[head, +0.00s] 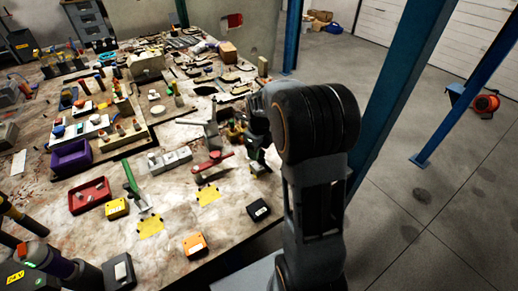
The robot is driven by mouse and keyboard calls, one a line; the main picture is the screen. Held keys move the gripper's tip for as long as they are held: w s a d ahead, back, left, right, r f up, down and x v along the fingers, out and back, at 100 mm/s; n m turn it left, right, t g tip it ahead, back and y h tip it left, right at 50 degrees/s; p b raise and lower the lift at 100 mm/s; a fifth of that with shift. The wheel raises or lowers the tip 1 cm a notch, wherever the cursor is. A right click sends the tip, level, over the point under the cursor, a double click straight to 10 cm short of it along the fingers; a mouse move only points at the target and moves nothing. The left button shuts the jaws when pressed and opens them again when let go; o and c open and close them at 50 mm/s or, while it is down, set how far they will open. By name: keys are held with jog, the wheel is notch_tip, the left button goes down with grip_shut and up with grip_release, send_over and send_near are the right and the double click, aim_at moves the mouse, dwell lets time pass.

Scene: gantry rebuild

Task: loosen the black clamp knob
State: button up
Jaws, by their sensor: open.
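My gripper (258,160) shows only in part beside my thick black elbow. It points down over the right side of the workbench, close to its edge, and its jaws are open with nothing seen held. Small green and dark parts stand right at it, and I cannot separate them clearly from the fingers. I cannot pick out the black clamp knob with certainty; it may be among these dark parts or hidden behind my arm. A clamp with a red handle (213,160) lies left of the gripper. A clamp with a green handle (131,180) stands farther left.
The worn workbench (215,235) is crowded at the back and left. A red tray (90,195), a purple bin (72,158), an orange box (194,244) and a black box (259,209) stand on it. A blue post (395,90) rises at right. The floor beyond is mostly clear.

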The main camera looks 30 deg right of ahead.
jog(key=shift+f, duration=0.1)
jog(key=c, duration=0.7)
jog(key=shift+c, duration=0.2)
